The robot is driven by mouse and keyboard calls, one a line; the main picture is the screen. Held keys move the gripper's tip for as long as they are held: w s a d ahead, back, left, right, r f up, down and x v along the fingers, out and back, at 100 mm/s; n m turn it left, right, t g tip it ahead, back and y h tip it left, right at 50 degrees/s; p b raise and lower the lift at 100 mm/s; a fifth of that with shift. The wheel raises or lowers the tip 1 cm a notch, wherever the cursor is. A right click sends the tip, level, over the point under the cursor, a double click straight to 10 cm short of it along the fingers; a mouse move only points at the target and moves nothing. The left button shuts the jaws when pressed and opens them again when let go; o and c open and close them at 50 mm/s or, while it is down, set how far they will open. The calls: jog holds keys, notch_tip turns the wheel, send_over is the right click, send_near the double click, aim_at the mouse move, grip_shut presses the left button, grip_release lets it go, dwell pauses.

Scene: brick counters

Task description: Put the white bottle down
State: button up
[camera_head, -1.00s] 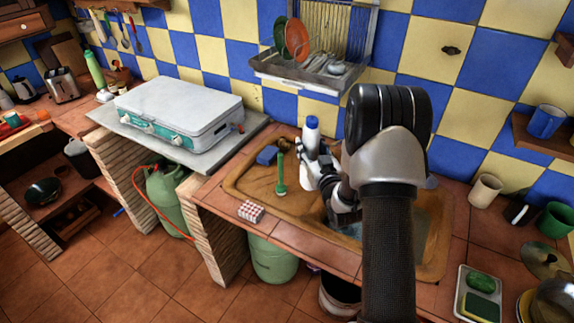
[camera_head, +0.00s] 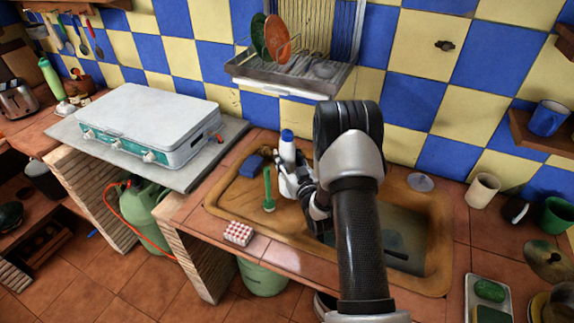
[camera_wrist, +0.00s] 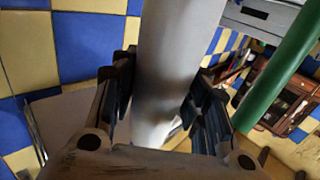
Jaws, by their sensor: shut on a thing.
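The white bottle (camera_head: 287,151) with a blue cap stands roughly upright in my gripper (camera_head: 290,179), over the left, drainboard side of the brown sink (camera_head: 225,197). In the wrist view the pale bottle body (camera_wrist: 168,60) runs between the two dark finger pads, and my gripper (camera_wrist: 160,100) is shut on it. The bottle's base is hidden by my gripper, so I cannot tell whether it touches the surface. A green brush (camera_head: 268,190) stands just left of my gripper and also shows in the wrist view (camera_wrist: 282,65).
A blue sponge (camera_head: 252,165) lies left of the bottle on the sink's edge. A red-and-white checked box (camera_head: 238,233) sits at the counter front. A dish rack (camera_head: 290,75) hangs behind. A beige cup (camera_head: 482,191) stands right of the sink. The drainboard's front left is clear.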

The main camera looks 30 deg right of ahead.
jog(key=shift+f, duration=1.05)
jog(key=shift+f+b, duration=0.15)
jog(key=shift+b, duration=0.2)
jog(key=o, duration=1)
jog(key=shift+o, duration=0.2)
